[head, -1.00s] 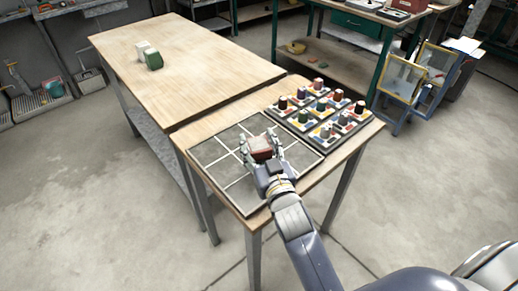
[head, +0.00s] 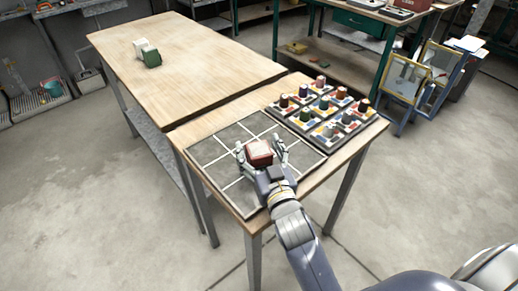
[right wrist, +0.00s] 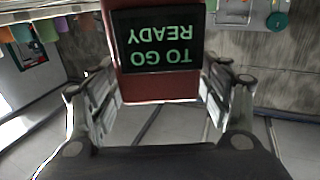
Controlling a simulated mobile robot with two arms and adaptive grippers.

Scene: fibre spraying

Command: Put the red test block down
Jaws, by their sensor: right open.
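The red test block (head: 259,151) is at the grey gridded board (head: 222,184) on the near table. Its dark panel with green "READY TO GO" lettering shows upside down in the right wrist view, above a bare red band of the block (right wrist: 160,89). My right gripper (head: 261,149) is open, with one finger on each side of the block. In the right wrist view a gap shows between the fingers and the block's lower part. The block's underside is hidden, so its contact with the board is hard to tell. My left gripper is not in view.
A rack of several coloured knobbed pieces (head: 344,137) stands right of the board. A green block (head: 151,58) and a white block (head: 140,47) sit on the larger wooden table (head: 200,75). Most of that table and several board squares are clear.

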